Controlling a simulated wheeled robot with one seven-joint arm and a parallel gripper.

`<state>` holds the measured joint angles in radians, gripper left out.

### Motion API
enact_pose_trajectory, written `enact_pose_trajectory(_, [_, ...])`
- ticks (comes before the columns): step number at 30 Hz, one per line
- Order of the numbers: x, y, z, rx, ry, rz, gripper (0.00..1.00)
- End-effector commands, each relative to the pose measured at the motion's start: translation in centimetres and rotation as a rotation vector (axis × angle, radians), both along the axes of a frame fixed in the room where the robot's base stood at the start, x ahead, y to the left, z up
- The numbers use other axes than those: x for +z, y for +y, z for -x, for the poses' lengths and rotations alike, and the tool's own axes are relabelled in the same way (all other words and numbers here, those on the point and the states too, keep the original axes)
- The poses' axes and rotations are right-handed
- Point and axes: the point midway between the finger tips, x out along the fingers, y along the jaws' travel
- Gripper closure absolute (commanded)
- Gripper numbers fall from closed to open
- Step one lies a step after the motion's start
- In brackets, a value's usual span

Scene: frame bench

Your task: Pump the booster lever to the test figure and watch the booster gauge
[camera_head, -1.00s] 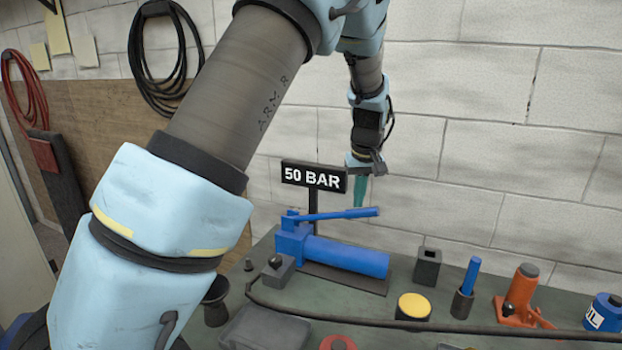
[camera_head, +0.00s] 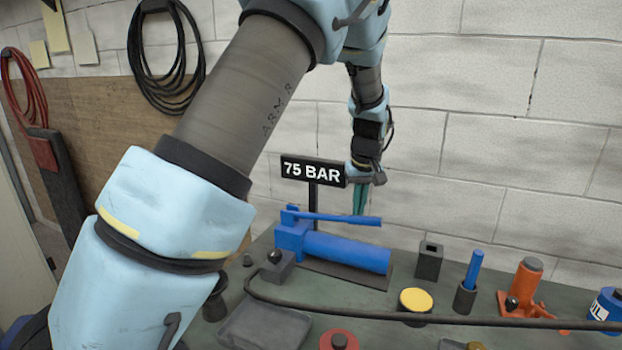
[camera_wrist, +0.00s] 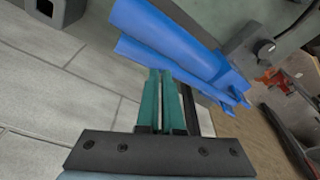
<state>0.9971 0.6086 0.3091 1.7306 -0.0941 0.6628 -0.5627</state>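The blue booster pump (camera_head: 345,252) stands on the bench with its blue lever (camera_head: 335,217) along its top. The lever tilts slightly down toward its free right end. My gripper (camera_head: 360,213) points down, its teal fingers together and their tips at the lever near that end. In the wrist view the shut fingers (camera_wrist: 160,72) meet the near blue bar; whether they press on it I cannot tell. A black sign (camera_head: 312,172) behind the pump reads 75 BAR. I see no dial gauge.
A yellow-topped button (camera_head: 416,300), a dark square socket (camera_head: 429,262), a blue rod in a holder (camera_head: 467,287) and an orange jack (camera_head: 522,288) stand right of the pump. A black hose (camera_head: 400,319) crosses the bench in front. The wall is close behind.

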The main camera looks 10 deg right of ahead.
Motion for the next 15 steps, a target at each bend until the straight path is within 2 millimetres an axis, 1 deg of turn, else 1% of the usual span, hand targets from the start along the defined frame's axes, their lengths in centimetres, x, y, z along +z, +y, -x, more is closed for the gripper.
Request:
enact_pose_trajectory(1, [-1.0,0.2,0.0,0.002,0.002,-0.003,1.0])
enact_pose_trajectory(6, [-2.9,0.1,0.0,0.002,0.003,-0.004,1.0])
enact_pose_trajectory(11, [-2.1,0.1,0.0,0.002,0.002,-0.003,1.0])
enact_pose_trajectory(15, [-0.5,0.1,0.0,0.001,0.001,-0.002,1.0])
